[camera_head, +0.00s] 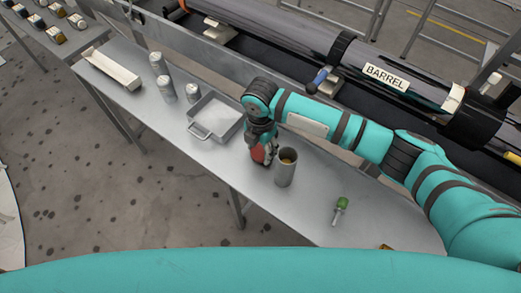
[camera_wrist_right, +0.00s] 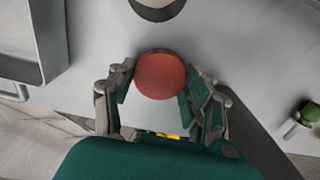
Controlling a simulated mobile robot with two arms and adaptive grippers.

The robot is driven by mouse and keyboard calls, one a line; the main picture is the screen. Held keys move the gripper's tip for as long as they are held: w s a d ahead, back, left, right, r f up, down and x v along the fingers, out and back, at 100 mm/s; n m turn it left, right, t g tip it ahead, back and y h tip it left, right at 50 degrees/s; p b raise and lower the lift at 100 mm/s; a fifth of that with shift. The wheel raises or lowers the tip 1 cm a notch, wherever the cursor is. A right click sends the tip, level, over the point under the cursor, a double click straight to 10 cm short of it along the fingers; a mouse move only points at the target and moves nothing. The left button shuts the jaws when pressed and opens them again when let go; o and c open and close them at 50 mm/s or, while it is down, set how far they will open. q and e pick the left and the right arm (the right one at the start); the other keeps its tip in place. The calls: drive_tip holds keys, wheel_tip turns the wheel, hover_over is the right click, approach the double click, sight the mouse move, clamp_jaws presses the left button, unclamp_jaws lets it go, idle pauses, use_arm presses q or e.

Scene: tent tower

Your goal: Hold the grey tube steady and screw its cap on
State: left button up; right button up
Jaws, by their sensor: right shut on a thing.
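The grey tube (camera_head: 286,172) stands upright on the metal table, its top open and something yellow-brown showing inside. Part of a dark round shape, probably the tube (camera_wrist_right: 157,8), is cut off at the top of the right wrist view. My right gripper (camera_head: 262,150) points down just left of the tube, shut on the red round cap (camera_wrist_right: 160,75). The cap (camera_head: 259,155) also shows below the gripper in the head view, low beside the tube and apart from its mouth. My left gripper is not in view.
A metal tray (camera_head: 214,118) with a handle, several grey cans (camera_head: 165,90) and a white trough (camera_head: 108,66) stand to the left. A green-handled tool (camera_head: 341,206) lies to the right. A long dark barrel (camera_head: 300,40) runs behind the table (camera_head: 262,200).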

sight(261, 151)
wheel_tip(261, 151, up, 9)
drive_tip(key=shift+f, duration=0.15)
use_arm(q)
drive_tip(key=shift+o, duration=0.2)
